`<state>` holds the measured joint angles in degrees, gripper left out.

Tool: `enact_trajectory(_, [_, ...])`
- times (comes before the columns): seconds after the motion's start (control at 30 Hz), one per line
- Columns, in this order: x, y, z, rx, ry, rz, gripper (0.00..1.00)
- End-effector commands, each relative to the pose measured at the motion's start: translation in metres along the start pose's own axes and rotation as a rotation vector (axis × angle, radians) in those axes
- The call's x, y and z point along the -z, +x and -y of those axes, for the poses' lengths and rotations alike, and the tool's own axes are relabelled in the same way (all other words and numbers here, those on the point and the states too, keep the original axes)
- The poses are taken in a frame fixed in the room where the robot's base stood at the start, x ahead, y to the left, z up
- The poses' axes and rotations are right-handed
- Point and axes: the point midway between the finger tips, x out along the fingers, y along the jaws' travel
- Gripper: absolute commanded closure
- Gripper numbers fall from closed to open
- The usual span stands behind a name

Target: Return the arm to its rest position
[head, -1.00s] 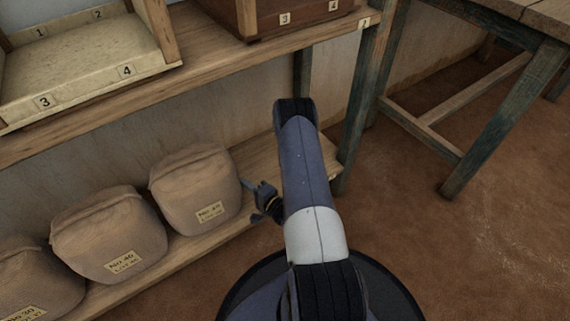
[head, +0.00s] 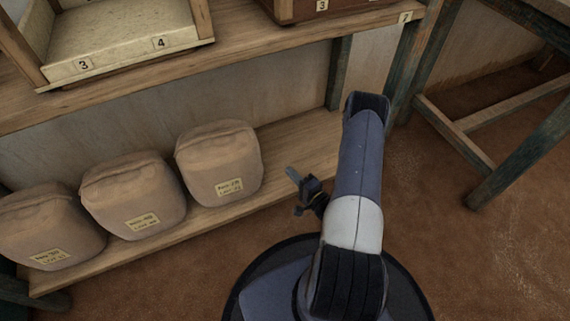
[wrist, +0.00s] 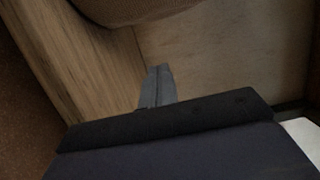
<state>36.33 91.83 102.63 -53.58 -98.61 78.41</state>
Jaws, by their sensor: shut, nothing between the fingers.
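My gripper (head: 297,188) shows in the head view just left of my arm, in front of the lower shelf's right end. It is small there and partly hidden by the arm. In the wrist view my gripper (wrist: 156,85) points toward the wooden shelf, with its fingers together and nothing between them. My arm stands bent over my round base at the lower right of the head view.
Several brown sacks with labels, the closest being the right one (head: 219,165), stand on the lower shelf (head: 290,150). Above is an upper shelf (head: 250,62) with a numbered tray (head: 125,35). A table leg (head: 520,160) stands at right. Brown floor (head: 450,250) lies open at lower right.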

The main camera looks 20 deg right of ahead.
Motion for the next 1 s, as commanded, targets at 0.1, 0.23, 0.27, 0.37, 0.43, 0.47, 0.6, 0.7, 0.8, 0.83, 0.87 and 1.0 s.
enact_trajectory(0.1, [0.001,-0.016,0.002,0.000,0.002,-0.004,1.00])
enact_trajectory(0.23, [0.000,-0.027,0.001,0.000,0.002,-0.002,1.00])
enact_trajectory(0.27, [0.000,-0.028,0.001,0.000,0.001,-0.002,1.00])
enact_trajectory(0.37, [0.000,-0.031,0.001,0.001,0.001,-0.001,1.00])
enact_trajectory(0.43, [-0.001,-0.032,0.000,0.001,0.001,0.000,1.00])
enact_trajectory(0.47, [-0.001,-0.032,0.000,0.001,0.001,0.000,1.00])
enact_trajectory(0.6, [-0.001,-0.032,0.000,0.001,0.001,0.000,1.00])
enact_trajectory(0.7, [-0.001,-0.032,0.000,0.001,0.000,0.000,1.00])
enact_trajectory(0.8, [-0.001,-0.029,0.000,0.001,0.000,0.002,1.00])
enact_trajectory(0.83, [-0.001,-0.028,-0.001,0.001,-0.001,0.002,1.00])
enact_trajectory(0.87, [-0.001,-0.026,-0.001,0.001,-0.001,0.003,1.00])
enact_trajectory(1.0, [-0.001,-0.012,-0.002,0.002,-0.003,0.005,1.00])
